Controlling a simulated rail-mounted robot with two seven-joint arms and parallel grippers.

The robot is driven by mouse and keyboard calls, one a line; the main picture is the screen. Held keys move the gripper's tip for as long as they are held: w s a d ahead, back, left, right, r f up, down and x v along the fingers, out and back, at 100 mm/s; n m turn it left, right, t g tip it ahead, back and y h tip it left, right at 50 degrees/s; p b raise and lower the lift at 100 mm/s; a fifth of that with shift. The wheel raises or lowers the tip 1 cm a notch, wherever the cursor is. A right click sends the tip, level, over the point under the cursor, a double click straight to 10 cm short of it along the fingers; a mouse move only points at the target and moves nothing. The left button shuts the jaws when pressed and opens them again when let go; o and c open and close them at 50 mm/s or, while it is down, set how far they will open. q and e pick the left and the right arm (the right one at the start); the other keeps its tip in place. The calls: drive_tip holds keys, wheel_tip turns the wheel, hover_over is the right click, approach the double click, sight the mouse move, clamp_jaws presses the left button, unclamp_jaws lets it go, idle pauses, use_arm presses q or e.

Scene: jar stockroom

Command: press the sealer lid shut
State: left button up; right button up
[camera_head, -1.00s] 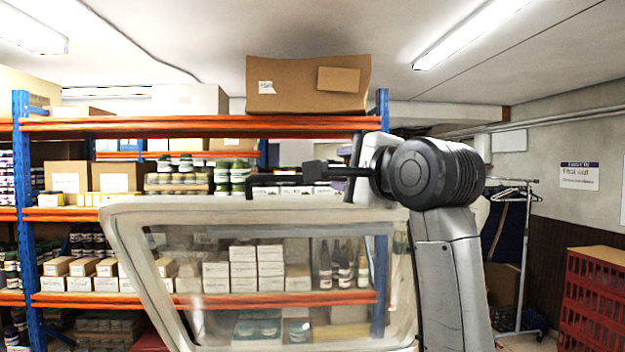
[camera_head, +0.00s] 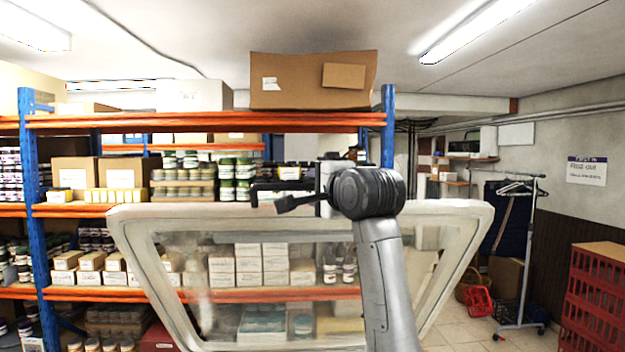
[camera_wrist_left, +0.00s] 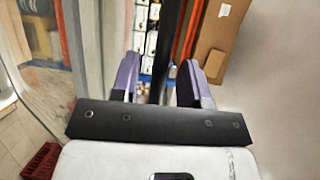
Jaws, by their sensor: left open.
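The sealer lid (camera_head: 135,222) stands raised in the head view, a pale frame around a clear window. A black handle bar (camera_head: 268,187) shows at its top edge. My left gripper (camera_head: 335,172) is at the lid's top edge beside this bar, partly hidden by my own wrist. In the left wrist view, the two purple fingers of the gripper (camera_wrist_left: 160,82) are apart, with a dark bar (camera_wrist_left: 175,40) between them. I cannot tell whether either finger touches the bar. The sealer's base is not visible. My right gripper is not in view.
Blue and orange shelving (camera_head: 200,121) with boxes and jars stands behind the lid. A large cardboard box (camera_head: 300,97) sits on its top. At right are a clothes rack (camera_head: 525,260) and red crates (camera_head: 595,305). Floor shows between the lid and the crates.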

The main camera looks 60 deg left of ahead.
use_arm(q)
drive_tip(key=shift+w+a, duration=0.1)
drive_tip(key=shift+a, duration=0.95)
drive_tip(key=shift+f, duration=0.1)
drive_tip(key=shift+c, duration=0.4)
clamp_jaws()
